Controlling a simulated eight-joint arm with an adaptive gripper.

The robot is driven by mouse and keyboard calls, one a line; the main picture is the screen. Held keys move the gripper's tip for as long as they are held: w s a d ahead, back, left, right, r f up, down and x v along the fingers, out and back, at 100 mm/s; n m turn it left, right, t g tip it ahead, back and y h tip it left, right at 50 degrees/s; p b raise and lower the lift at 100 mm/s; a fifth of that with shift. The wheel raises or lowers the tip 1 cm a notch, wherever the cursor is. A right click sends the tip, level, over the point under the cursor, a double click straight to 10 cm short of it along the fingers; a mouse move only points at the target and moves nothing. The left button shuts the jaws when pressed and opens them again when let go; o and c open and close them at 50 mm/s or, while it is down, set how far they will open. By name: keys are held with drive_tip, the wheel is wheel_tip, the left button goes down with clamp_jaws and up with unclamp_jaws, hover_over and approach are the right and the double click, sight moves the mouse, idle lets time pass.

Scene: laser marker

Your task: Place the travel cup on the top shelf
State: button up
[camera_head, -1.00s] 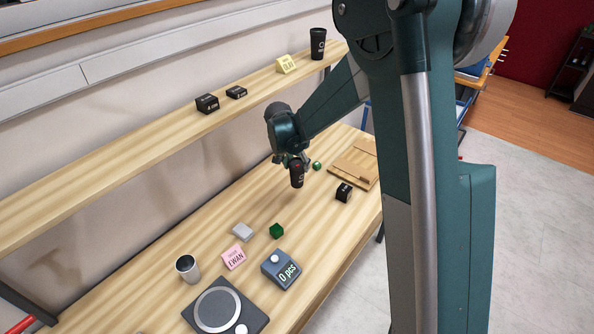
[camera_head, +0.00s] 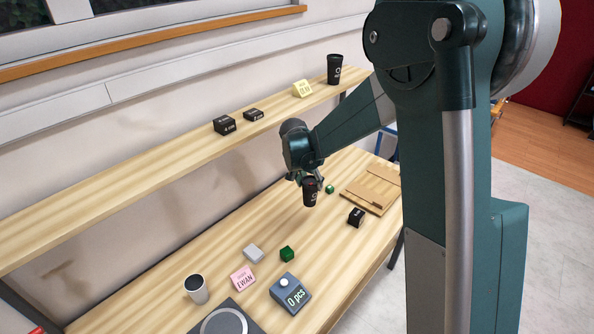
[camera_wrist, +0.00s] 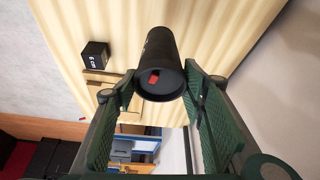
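The dark travel cup (camera_head: 310,192) hangs below my gripper (camera_head: 306,178), over the workbench. In the wrist view the cup (camera_wrist: 160,60) sits between the green fingers of my gripper (camera_wrist: 160,78), which press close on both its sides. Its round end faces the wrist camera, with a small red patch inside. The top shelf (camera_head: 150,157) is the long wooden board along the wall, above the bench and to the left of my gripper. A second black cup (camera_head: 334,69) stands upright at its far right end.
On the shelf are two black boxes (camera_head: 224,125) (camera_head: 254,115) and a yellow sign (camera_head: 302,89). On the bench are a mug (camera_head: 196,289), pink sign (camera_head: 243,279), counter (camera_head: 290,293), green cube (camera_head: 287,254), black box (camera_head: 356,217) and wooden board (camera_head: 366,199). The shelf's left stretch is bare.

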wheel_tip(320, 180, up, 52)
drive_tip(key=f, duration=0.1)
drive_tip(key=s+a+n+p, duration=0.1)
drive_tip(key=s+a+p, duration=0.2)
drive_tip(key=a, duration=0.7)
drive_tip(key=s+a+p, duration=0.3)
drive_tip(key=a, duration=0.8)
drive_tip(key=s+a+n+p, duration=0.1)
drive_tip(key=s+a+p, duration=0.2)
drive_tip(key=a, duration=0.7)
drive_tip(key=s+a+y+p, duration=0.1)
drive_tip(key=s+a+p, duration=0.5)
drive_tip(key=s+a, duration=1.2)
drive_tip(key=shift+n, duration=0.3)
drive_tip(key=shift+w+a+f, duration=0.3)
drive_tip(key=shift+a+f, duration=0.1)
drive_tip(key=shift+f, duration=0.4)
drive_tip(key=shift+w+a+f, duration=0.3)
drive_tip(key=shift+a+f, duration=0.1)
drive_tip(key=shift+f, duration=0.4)
drive_tip(key=shift+w+a+f, duration=0.3)
drive_tip(key=shift+a+f, duration=0.1)
drive_tip(key=shift+f, duration=0.4)
drive_tip(key=shift+f, duration=0.1)
drive_tip(key=shift+f+p, duration=0.55)
drive_tip(key=shift+f, duration=2.25)
